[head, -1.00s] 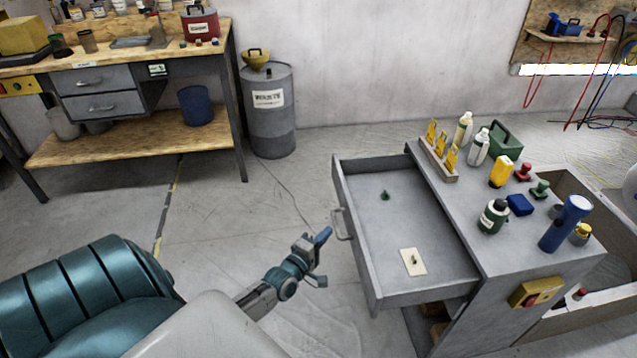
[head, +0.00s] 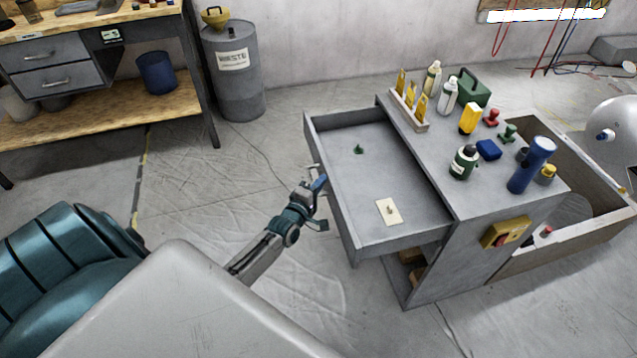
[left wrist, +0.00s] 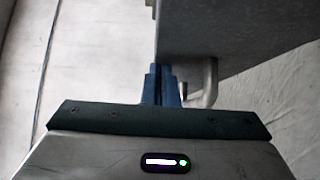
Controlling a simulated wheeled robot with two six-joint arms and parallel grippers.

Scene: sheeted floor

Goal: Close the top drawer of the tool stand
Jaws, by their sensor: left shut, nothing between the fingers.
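The grey tool stand (head: 440,250) stands right of centre in the head view. Its top drawer (head: 345,232) is pulled far out to the left. A small green piece (head: 359,149) and a cream plate (head: 388,212) lie in the drawer. My left gripper (head: 321,184) is shut and empty, at the drawer's front beside its handle. In the left wrist view the blue fingertips (left wrist: 163,84) are together next to the drawer front (left wrist: 205,35), with the handle (left wrist: 211,82) just to their right. I cannot tell whether they touch. My right gripper is not in view.
Bottles (head: 464,162), a blue flashlight (head: 532,165) and other small items stand on the stand's top. An open bin (head: 580,228) adjoins it on the right. A workbench (head: 110,90) and a waste drum (head: 234,75) stand at the back left. Floor left of the drawer is clear.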

